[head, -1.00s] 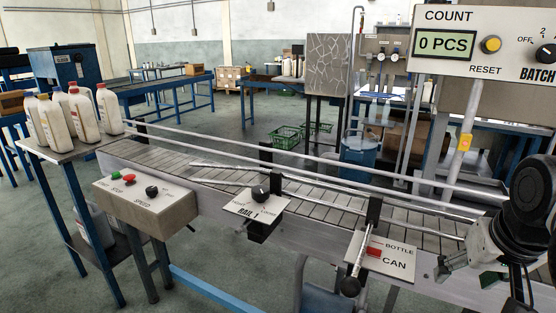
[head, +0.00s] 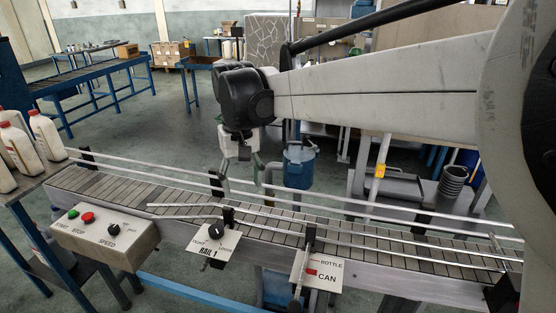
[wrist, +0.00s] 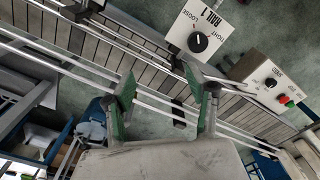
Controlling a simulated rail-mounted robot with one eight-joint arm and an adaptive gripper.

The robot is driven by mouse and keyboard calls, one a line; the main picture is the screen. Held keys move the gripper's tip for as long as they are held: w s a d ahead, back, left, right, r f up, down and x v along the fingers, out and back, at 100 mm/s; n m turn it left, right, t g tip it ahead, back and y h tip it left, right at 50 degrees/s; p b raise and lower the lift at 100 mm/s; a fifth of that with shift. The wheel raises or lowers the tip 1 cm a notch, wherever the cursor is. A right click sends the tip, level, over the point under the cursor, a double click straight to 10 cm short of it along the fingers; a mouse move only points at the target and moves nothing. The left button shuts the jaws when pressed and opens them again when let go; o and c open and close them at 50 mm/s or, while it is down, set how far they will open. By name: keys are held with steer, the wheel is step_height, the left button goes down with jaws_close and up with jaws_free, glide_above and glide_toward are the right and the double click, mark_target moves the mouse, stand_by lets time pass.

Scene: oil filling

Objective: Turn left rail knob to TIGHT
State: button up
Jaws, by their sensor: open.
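The RAIL 1 knob (head: 215,231) is a round black knob on a small white plate (head: 213,246) marked TIGHT and LOOSE, on the near side of the conveyor. In the wrist view the knob (wrist: 197,42) is at upper right, unobstructed, with a small white mark on it; its exact setting is hard to tell. My gripper (head: 245,180) hangs above and behind the conveyor, apart from the knob. In the wrist view my gripper's green-padded fingers (wrist: 158,88) are spread wide with nothing between them.
Metal guide rails (head: 350,233) run along the slatted conveyor (head: 130,195). A START/STOP/SPEED box (head: 105,236) stands left of the knob plate, and a BOTTLE/CAN plate (head: 317,272) with a lever stands right. White bottles (head: 46,135) stand at far left.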

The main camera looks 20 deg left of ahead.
steer(key=n+p, duration=0.1)
steer(key=p, duration=0.1)
glide_above(216, 228)
step_height(216, 228, down, 14)
steer(key=shift+r+p, duration=0.25)
steer(key=shift+p, duration=0.2)
steer(key=c, duration=1.1)
